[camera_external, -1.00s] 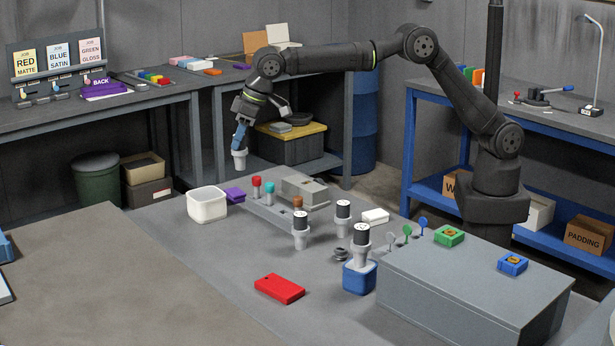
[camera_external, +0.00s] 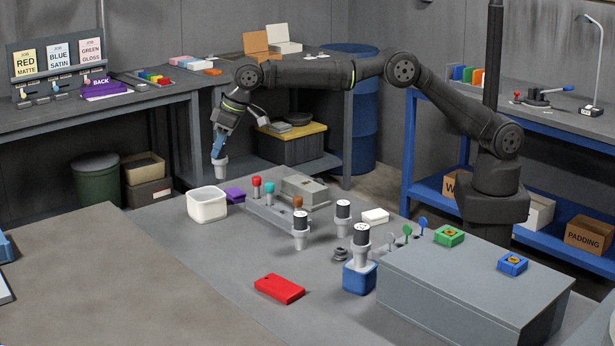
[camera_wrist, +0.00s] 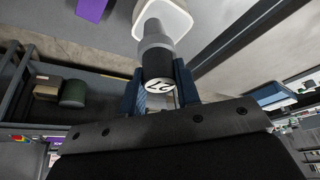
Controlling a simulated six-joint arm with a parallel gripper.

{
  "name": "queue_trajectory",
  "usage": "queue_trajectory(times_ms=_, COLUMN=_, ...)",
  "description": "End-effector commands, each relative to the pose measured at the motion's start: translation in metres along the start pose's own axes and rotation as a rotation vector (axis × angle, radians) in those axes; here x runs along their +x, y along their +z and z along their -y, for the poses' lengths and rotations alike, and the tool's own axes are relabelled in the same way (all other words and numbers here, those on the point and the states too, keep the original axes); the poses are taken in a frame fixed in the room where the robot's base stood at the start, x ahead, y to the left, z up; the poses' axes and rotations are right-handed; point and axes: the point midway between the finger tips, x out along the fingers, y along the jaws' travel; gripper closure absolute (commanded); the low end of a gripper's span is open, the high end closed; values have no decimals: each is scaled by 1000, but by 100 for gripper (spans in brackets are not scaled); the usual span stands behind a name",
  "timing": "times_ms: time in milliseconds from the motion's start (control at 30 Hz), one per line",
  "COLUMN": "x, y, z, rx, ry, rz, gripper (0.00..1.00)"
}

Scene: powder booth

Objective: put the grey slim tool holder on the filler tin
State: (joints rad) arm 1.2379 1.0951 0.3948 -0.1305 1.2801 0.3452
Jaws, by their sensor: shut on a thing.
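My gripper (camera_external: 218,148) is shut on a grey tool holder (camera_external: 220,168) with a black band and a marked white end, held upright in the air. In the wrist view the tool holder (camera_wrist: 156,60) sits between my blue fingers (camera_wrist: 160,88). A white open-topped container (camera_external: 207,209) stands on the table just below and slightly left of it; its rim (camera_wrist: 182,22) shows beyond the holder in the wrist view. Similar holders stand at the table's middle (camera_external: 300,236), behind it (camera_external: 343,224), and in a blue cup (camera_external: 362,253). I cannot tell which thing is the filler tin.
A red flat case (camera_external: 279,289) lies in front. A large grey box (camera_external: 465,300) fills the right. The table's front left is clear.

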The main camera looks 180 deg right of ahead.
Motion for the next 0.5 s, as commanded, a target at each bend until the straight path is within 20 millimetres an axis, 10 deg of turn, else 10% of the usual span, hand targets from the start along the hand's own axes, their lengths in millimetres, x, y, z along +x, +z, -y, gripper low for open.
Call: queue_trajectory(times_ms=500, x=41, y=16, z=7, rx=0, ry=0, rz=-1, gripper=100)
